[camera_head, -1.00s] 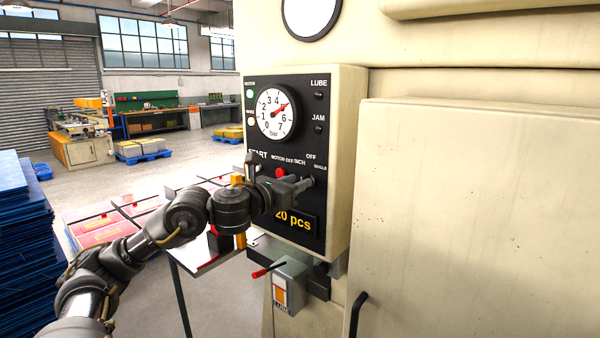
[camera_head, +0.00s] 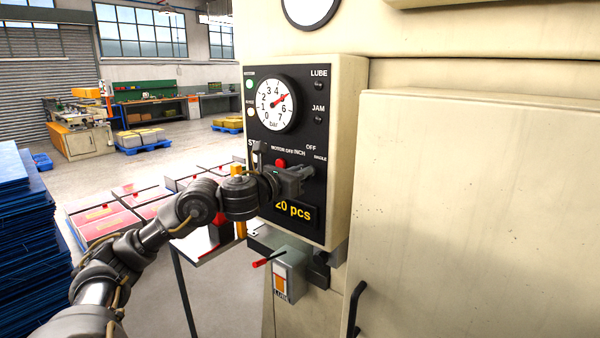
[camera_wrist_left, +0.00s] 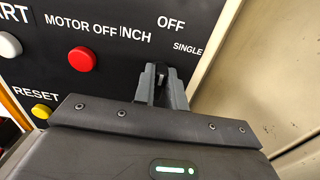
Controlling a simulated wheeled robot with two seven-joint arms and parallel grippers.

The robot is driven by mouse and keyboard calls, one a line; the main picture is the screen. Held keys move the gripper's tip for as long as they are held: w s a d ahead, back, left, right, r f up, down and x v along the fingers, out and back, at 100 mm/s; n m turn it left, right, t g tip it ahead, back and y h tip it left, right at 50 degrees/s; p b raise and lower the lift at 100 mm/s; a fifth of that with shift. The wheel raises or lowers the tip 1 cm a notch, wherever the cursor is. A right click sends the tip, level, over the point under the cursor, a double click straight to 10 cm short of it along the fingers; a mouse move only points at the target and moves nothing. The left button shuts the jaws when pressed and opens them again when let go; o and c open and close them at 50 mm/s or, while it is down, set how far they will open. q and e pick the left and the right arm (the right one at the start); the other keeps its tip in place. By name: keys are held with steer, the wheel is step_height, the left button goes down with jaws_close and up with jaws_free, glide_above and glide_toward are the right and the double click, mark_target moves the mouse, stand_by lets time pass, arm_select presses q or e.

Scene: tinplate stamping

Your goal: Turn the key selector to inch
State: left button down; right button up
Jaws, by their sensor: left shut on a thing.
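The control panel (camera_head: 316,105) of the cream machine faces me, with OFF, INCH and SINGLE labels around the key selector. My left gripper (camera_head: 307,172) reaches the panel from the left, with its fingers at the selector. In the left wrist view my left gripper (camera_wrist_left: 162,88) is shut on the key selector (camera_wrist_left: 160,73), a small dark key between the two grey fingers. The fingers hide most of it, so I cannot tell which label it points to. INCH is up and left of it, OFF above, SINGLE to the right. My right gripper is out of view.
A red motor-off button (camera_wrist_left: 82,59) sits left of the selector, with a yellow reset button (camera_wrist_left: 41,111) lower left. A lube box (camera_head: 288,275) with a red-tipped lever is below the panel. A cabinet door (camera_head: 470,200) stands right. Blue stacked sheets (camera_head: 35,240) are at left.

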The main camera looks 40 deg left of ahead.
arm_select(q)
steer(key=shift+n, duration=0.3)
steer(key=n, duration=0.8)
steer(key=shift+a+f, duration=0.15)
steer(key=shift+a, duration=0.25)
steer(key=shift+n, duration=0.3)
steer(key=c, duration=1.4)
jaws_free()
steer(key=shift+c, duration=0.2)
